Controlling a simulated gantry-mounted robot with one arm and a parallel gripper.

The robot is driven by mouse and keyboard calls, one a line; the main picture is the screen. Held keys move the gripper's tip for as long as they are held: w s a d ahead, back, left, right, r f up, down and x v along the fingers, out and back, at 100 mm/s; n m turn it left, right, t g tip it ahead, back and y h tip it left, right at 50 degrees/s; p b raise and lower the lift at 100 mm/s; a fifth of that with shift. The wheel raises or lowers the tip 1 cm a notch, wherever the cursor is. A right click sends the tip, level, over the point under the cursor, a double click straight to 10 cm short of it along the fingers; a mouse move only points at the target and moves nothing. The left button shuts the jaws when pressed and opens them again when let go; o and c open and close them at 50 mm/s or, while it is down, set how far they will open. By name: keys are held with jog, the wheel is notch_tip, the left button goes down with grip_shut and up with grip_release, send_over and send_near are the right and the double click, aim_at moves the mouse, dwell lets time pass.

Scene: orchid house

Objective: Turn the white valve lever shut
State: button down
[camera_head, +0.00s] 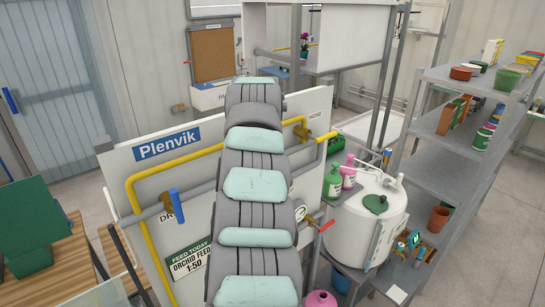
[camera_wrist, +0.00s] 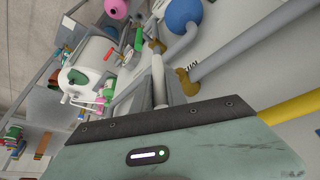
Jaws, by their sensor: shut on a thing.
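The white valve lever (camera_wrist: 158,82) shows in the wrist view as a pale bar below a brass valve body (camera_wrist: 156,46). My gripper (camera_wrist: 158,92) has its dark fingers on either side of the lever and is shut on it. The lever runs roughly in line with the fingers in this view. In the head view my arm covers the middle of the panel, so the white lever and my gripper are hidden there.
A white tank (camera_head: 345,228) and pink bottles stand right of my arm. Shelves (camera_head: 465,130) line the right side.

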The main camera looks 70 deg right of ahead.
jog(key=shift+d+f, duration=0.1)
jog(key=shift+f, duration=0.05)
dwell(0.4)
jog(key=c, duration=1.3)
grip_release()
jog(key=shift+c, duration=0.2)
jog(key=shift+r, duration=0.2)
jog(key=v, duration=1)
jog(key=shift+r, duration=0.25)
jog(key=shift+s, duration=0.15)
